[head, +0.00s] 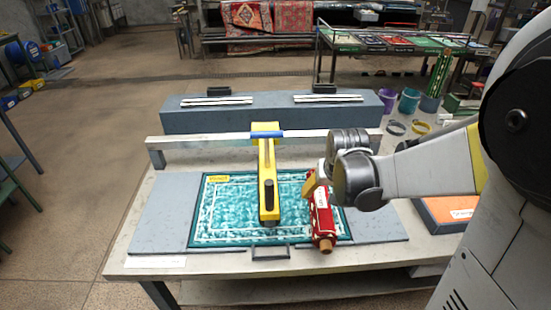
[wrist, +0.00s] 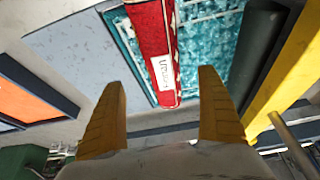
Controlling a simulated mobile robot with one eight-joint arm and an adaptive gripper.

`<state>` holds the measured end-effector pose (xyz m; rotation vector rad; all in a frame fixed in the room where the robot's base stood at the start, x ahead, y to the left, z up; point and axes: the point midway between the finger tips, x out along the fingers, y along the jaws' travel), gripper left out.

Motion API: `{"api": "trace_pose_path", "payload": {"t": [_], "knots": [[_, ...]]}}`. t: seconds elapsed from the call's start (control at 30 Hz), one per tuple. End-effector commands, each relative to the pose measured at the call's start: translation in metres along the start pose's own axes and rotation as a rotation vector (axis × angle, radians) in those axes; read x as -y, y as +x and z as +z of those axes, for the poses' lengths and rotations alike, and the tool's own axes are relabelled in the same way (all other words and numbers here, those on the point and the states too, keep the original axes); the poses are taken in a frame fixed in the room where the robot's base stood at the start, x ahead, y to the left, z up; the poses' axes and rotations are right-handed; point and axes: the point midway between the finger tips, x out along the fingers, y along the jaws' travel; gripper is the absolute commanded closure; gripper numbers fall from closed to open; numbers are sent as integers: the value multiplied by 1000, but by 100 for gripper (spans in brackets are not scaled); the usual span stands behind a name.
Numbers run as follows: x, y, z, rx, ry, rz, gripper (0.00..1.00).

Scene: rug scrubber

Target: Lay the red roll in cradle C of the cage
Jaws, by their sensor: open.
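The red roll (head: 321,222) has a patterned surface, a white label and a tan lower end. It lies on the right part of the teal rug (head: 228,217) on the table. My gripper (head: 312,184) is over the roll's far end and hides part of it. In the wrist view the yellow fingers of my gripper (wrist: 162,80) are apart, and the roll (wrist: 153,50) shows beyond and between them. I cannot tell whether they touch it. I cannot make out the cage or cradle C in either view.
A yellow scrubber arm (head: 267,185) hangs from a white rail (head: 205,140) just left of the roll. It also shows at right in the wrist view (wrist: 290,75). A grey block (head: 270,117) stands behind the rail. An orange-topped box (head: 448,210) and buckets (head: 408,101) are at right.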

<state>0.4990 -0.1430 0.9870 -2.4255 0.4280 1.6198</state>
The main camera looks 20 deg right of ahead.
Motion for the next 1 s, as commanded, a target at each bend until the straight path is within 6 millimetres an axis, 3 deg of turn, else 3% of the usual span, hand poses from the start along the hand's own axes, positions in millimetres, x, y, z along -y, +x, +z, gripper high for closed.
{"api": "trace_pose_path", "payload": {"t": [0.3,0.57,0.83,1.0], "knots": [[-2,51,0,4,6,3,14],[-1,69,0,3,6,2,14],[1,110,1,3,6,2,14],[1,112,0,3,6,2,14]]}}
